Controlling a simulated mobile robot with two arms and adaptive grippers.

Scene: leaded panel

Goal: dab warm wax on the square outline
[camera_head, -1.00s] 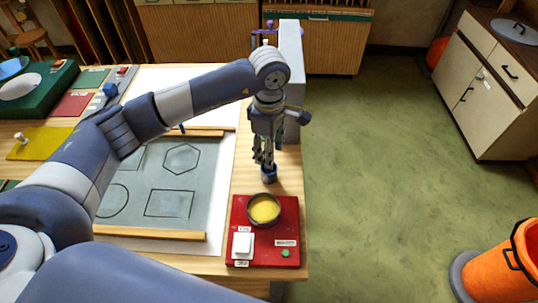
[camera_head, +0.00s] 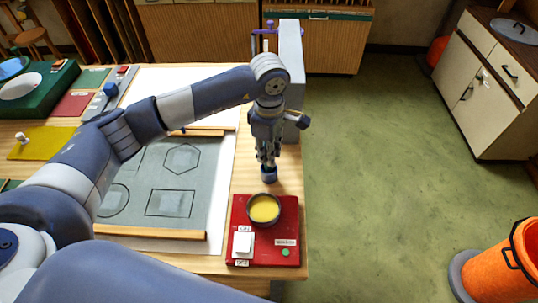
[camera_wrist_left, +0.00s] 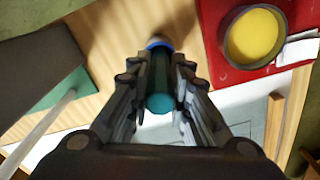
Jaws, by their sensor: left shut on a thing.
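My left gripper (camera_head: 267,158) is shut on a dabber, pointing down at the right edge of the table. The dabber's blue end (camera_head: 269,174) shows below the fingers, just behind the wax pot. In the left wrist view the teal dabber (camera_wrist_left: 160,82) sits between the fingers. The round dark pot of yellow wax (camera_head: 264,208) stands on a red warmer (camera_head: 275,248). A four-sided outline (camera_head: 171,203), looking wider than tall, is drawn on the grey panel (camera_head: 209,177), left of the pot. My right gripper is out of view.
The panel also bears a hexagon (camera_head: 182,158) and a circle (camera_head: 113,201); my left arm hides its upper left part. Wooden strips (camera_head: 150,233) edge it. A grey upright block (camera_head: 291,70) stands behind the gripper. A white switch (camera_head: 243,242) sits on the warmer.

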